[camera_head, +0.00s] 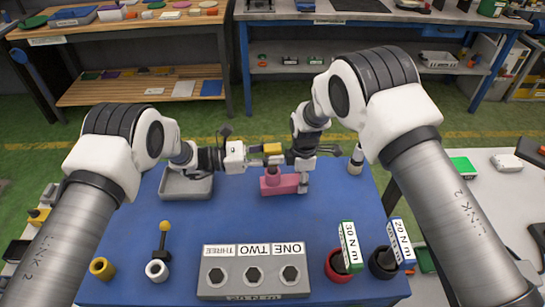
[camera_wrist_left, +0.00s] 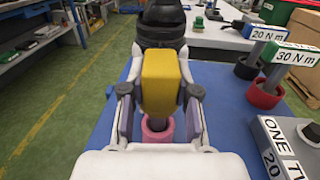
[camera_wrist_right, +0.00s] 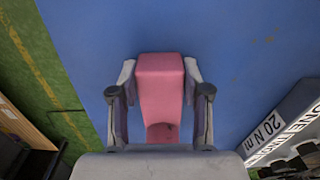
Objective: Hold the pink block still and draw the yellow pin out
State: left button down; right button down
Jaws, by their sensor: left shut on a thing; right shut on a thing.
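The pink block (camera_head: 279,185) sits on the blue table (camera_head: 215,218). My right gripper (camera_wrist_right: 160,95) is shut on it, with a finger on each side; in the head view this gripper (camera_head: 302,180) comes down at the block's right end. The yellow pin (camera_head: 272,148) has a boxy yellow head, which also shows in the left wrist view (camera_wrist_left: 160,82). My left gripper (camera_wrist_left: 160,105) is shut on this head, above the block's round pink collar (camera_wrist_left: 157,130). A dark shaft shows between head and collar. Its lower end is hidden, so I cannot tell how deep it sits.
A grey tray (camera_head: 186,187) lies left of the block and a small white-and-dark bottle (camera_head: 356,160) stands right. In front are a grey ONE-TWO-THREE socket block (camera_head: 253,285), yellow (camera_head: 102,268) and white (camera_head: 157,271) rings, and red (camera_head: 338,268) and black (camera_head: 381,264) cups holding labelled tools.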

aim_at(272, 147)
pick_arm(q)
jog(key=shift+r, duration=1.85)
jog(key=shift+r, duration=2.5)
pick_arm(e)
jog(key=shift+c, duration=2.2)
grip_release()
